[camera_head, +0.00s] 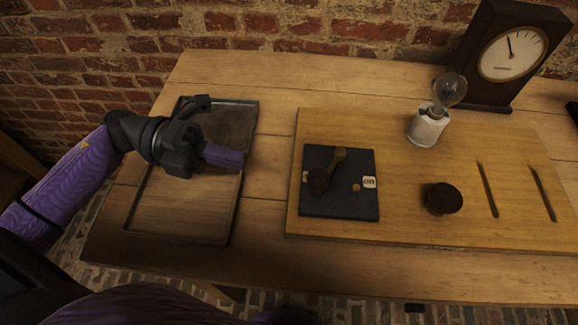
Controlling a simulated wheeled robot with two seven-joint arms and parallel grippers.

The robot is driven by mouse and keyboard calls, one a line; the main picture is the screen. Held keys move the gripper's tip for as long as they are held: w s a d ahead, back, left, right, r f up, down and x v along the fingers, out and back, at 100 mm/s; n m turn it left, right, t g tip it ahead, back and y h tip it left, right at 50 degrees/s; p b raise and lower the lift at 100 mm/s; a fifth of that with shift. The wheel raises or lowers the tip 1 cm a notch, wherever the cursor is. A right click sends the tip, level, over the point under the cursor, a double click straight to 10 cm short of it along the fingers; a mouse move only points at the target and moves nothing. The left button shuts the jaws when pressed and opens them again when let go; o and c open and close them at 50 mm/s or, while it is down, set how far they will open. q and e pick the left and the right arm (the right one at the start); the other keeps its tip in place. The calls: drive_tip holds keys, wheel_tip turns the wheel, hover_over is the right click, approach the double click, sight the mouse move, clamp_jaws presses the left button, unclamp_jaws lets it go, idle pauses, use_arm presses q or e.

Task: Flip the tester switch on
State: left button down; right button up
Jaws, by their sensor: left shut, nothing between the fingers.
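The tester switch is a dark square plate (340,204) on the wooden board, with a brown lever (332,170) on it. The lever runs from a dark round knob at the plate's left up toward its top edge. A small light label (369,182) sits at the plate's right edge, beside a small brass-coloured stud. My left gripper (222,156) is shut and empty above the tray, to the left of the switch and apart from it. My right gripper is not in view.
A shallow tray (133,208) lies under my left gripper. The wooden board (460,230) also bears a bulb (450,89) in a white holder (428,128), a dark round knob (443,198) and two slots. A clock (511,55) stands behind. Bare table lies between tray and board.

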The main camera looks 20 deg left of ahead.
use_arm(q)
drive_tip(key=b, duration=0.1)
hover_over(289, 195)
drive_tip(key=shift+f, duration=0.2)
